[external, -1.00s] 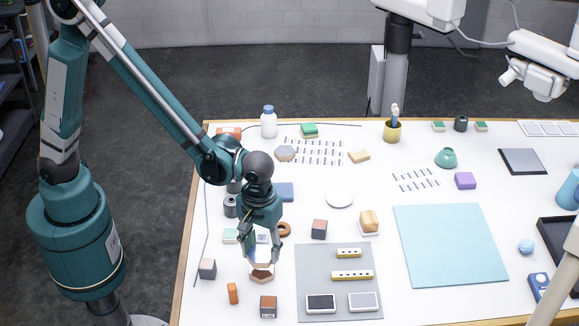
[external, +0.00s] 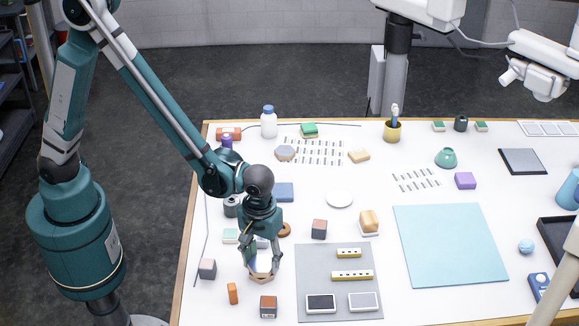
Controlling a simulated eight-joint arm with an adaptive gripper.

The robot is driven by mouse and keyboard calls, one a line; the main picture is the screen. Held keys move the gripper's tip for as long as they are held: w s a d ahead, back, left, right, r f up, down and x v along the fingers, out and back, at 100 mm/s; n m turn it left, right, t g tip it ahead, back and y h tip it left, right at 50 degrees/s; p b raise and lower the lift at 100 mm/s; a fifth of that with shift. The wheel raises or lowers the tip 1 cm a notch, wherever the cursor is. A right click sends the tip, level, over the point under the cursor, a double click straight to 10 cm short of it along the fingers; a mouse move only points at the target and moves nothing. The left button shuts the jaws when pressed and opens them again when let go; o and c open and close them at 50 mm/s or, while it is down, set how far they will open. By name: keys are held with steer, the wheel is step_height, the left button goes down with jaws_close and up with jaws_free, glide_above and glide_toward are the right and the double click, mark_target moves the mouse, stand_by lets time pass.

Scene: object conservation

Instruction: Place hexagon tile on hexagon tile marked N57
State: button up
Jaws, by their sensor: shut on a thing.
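My gripper (external: 262,269) points down at the front left of the table, its fingers shut on the sides of a pale-topped hexagon tile (external: 262,267). A tan-brown hexagonal edge (external: 262,281) shows just below the fingertips. The brown hexagon tile under it is mostly hidden, and I cannot tell whether the two tiles touch. A grey hexagon tile (external: 285,153) lies farther back on the table. No N57 marking is readable at this size.
A brown cube (external: 268,307), an orange block (external: 233,293) and a grey cube (external: 208,268) stand close around my gripper. A grey mat (external: 311,282) with several items lies just right. Behind the gripper is an orange-brown ring (external: 285,229).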

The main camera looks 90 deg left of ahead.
mark_target(262, 261)
steer(key=shift+f, duration=0.2)
steer(key=o, duration=1)
steer(key=shift+o, duration=0.2)
steer(key=shift+r, duration=0.3)
step_height(262, 261, up, 12)
steer(key=shift+f, duration=0.1)
stand_by(0.4)
